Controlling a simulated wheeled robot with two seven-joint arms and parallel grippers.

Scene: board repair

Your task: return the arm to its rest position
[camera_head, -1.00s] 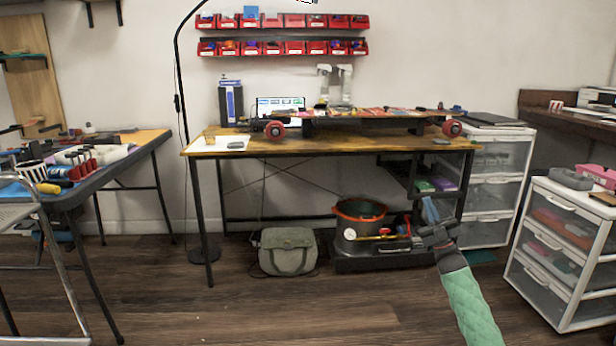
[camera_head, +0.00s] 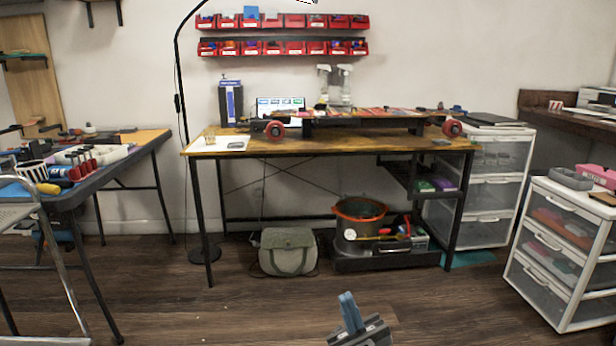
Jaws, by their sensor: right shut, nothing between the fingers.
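My right gripper (camera_head: 358,328) shows at the bottom edge of the head view, right of the middle, low in front of the floor. Its dark body is cut off by the frame edge, and a blue finger part points up. It is shut and holds nothing. It is apart from the workbench and everything near it. The rest of the right arm is hidden below the frame. My left gripper is not in view.
A wooden workbench (camera_head: 340,150) carries a skateboard deck (camera_head: 365,116) with red wheels. A green bag (camera_head: 288,252) and a pot (camera_head: 358,222) stand below. White drawers (camera_head: 560,250) stand at right, a tool table (camera_head: 80,190) at left. The floor (camera_head: 220,310) between is clear.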

